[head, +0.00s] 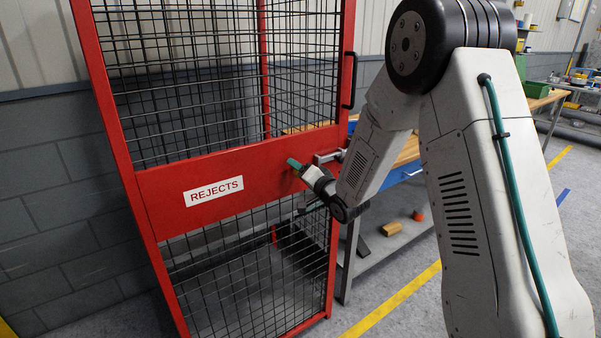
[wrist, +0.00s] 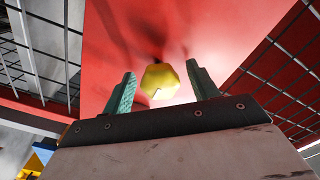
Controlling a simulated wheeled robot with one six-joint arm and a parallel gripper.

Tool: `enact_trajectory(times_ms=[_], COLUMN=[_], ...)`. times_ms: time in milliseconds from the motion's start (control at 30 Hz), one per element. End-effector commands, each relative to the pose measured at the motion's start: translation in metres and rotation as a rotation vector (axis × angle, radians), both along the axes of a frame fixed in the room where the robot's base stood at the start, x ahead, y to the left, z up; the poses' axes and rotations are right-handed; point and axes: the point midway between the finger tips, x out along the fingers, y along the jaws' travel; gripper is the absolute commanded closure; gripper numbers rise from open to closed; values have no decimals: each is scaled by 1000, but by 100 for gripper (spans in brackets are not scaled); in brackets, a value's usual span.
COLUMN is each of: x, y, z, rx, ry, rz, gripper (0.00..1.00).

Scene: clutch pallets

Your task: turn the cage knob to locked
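The red cage (head: 156,185) with black wire mesh stands at the left in the head view, with a white REJECTS label (head: 213,191) on its middle panel. My gripper (head: 297,166) is at the right part of that panel. In the wrist view a yellow faceted knob (wrist: 161,82) stands out from the red panel (wrist: 230,35). My gripper (wrist: 162,90) is open, one green finger on each side of the knob, with a visible gap on both sides. In the head view the knob is hidden by my gripper. No lock marking is visible.
A black door handle (head: 351,80) sits on the cage's right post above my gripper. A workbench (head: 408,153) with a lower shelf stands behind my arm. A yellow floor line (head: 395,300) crosses clear floor in front.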

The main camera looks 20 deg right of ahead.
Motion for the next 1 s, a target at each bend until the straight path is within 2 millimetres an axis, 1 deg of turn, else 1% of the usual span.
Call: enact_trajectory(times_ms=[200, 300, 367, 600, 700, 833, 1000], x=[0, -4, -10, -49, -62, -72, -75], y=[0, -1, -3, -17, -21, -24, -24], z=[0, 0, 1, 0, 0, 0, 0], rx=[-1, -1, -1, 0, 0, 0, 0], ry=[0, 0, -1, 1, 1, 0, 0], rz=[1, 1, 1, -2, -1, 0, 0], gripper=[42, 42, 42, 42, 42, 42, 42])
